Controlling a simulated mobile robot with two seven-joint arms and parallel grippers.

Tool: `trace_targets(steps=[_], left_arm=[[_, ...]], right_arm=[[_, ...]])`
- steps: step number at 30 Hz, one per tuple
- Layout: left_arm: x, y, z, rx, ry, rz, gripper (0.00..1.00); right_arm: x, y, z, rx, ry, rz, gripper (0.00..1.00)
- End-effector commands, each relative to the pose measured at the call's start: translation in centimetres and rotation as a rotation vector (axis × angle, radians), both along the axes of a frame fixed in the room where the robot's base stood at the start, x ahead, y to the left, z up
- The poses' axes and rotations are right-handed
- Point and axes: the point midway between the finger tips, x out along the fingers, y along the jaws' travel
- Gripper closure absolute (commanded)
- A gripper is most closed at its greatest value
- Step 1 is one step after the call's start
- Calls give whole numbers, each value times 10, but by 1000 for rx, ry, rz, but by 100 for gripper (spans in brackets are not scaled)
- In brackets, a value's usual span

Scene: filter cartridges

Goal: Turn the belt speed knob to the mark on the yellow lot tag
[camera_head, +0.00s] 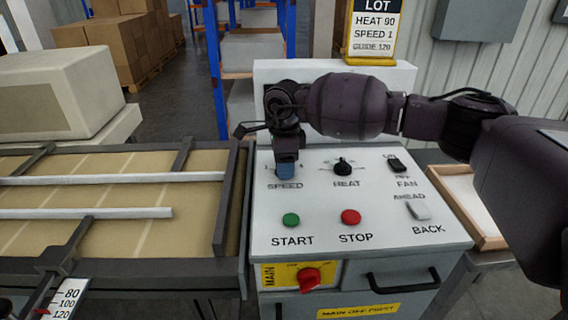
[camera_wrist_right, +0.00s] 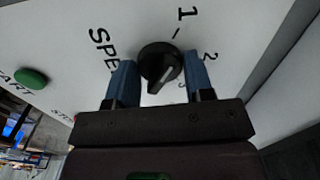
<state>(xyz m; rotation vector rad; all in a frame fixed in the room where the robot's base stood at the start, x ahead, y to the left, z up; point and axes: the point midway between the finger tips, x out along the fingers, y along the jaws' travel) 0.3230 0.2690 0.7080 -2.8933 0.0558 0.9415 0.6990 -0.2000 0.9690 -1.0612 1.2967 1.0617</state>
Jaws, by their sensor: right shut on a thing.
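The black speed knob (camera_wrist_right: 160,62) sits between the two blue fingers of my right gripper (camera_wrist_right: 162,84) in the right wrist view. The gripper is shut on it. A pale line shows on the knob's face, but I cannot tell which mark it points at. The printed 1 (camera_wrist_right: 187,13), 2 (camera_wrist_right: 210,57) and a partly hidden 3 show around it. In the head view my right gripper (camera_head: 286,170) points down over the SPEED label and hides the knob. The yellow lot tag (camera_head: 371,32) reads HEAT 90, SPEED 1, GUIDE 120. My left gripper is not in view.
The panel also carries a heat knob (camera_head: 344,167), a fan switch (camera_head: 397,164), an ahead/back switch (camera_head: 419,210), a green start button (camera_head: 291,220), a red stop button (camera_head: 351,217) and a red main switch (camera_head: 309,279). A conveyor (camera_head: 233,195) with rails stands at left.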

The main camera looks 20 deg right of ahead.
Motion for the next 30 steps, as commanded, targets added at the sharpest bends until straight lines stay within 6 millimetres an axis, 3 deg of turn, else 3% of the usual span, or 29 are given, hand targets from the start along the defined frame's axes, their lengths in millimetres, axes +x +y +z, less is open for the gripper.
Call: trace_targets(steps=[1,6,17,30], left_arm=[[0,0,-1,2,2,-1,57],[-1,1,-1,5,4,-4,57],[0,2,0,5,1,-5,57],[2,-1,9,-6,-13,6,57]], right_arm=[[0,0,0,0,0,3,50],[0,0,0,0,0,2,26],[0,0,6,0,-2,0,26],[0,0,79,0,-4,0,26]])
